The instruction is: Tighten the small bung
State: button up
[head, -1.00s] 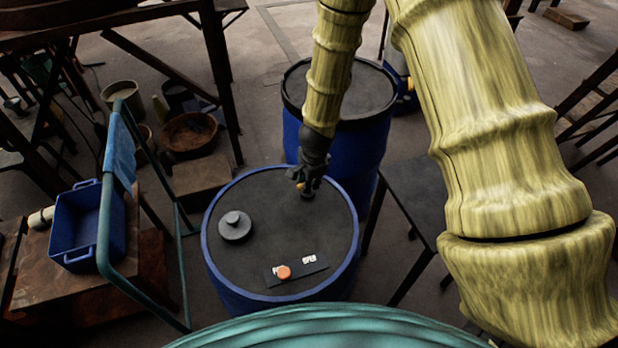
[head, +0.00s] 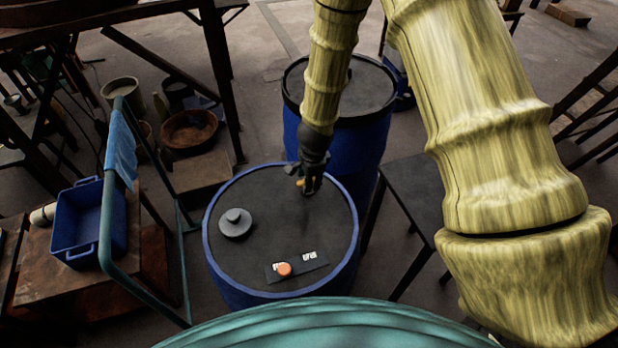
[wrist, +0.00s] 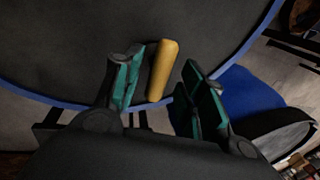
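The blue drum (head: 222,190) has a dark lid with a blue rim. In the head view a small yellow piece (head: 300,183) shows at my gripper (head: 308,186), over the lid's upper right part. In the wrist view it is a rounded yellow bar (wrist: 162,71), possibly the small bung's handle; its base cannot be made out. My gripper (wrist: 163,62) is open, with green-padded fingers on either side of the bar and visible gaps. A wide grey stepped bung (head: 236,222) sits at the lid's left.
A dark plate with white marks (head: 312,261) and an orange knob (head: 284,269) lies at the lid's front. A second blue drum (head: 362,140) stands behind, a dark table (head: 405,190) at right, and a teal rail (head: 108,215) with a blue bin (head: 78,225) at left.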

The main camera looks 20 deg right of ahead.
notch_tip(320, 180, up, 12)
jog(key=s, duration=0.2)
jog(key=shift+s+f, duration=0.15)
jog(key=shift+s, duration=0.05)
dwell(0.6)
dwell(0.5)
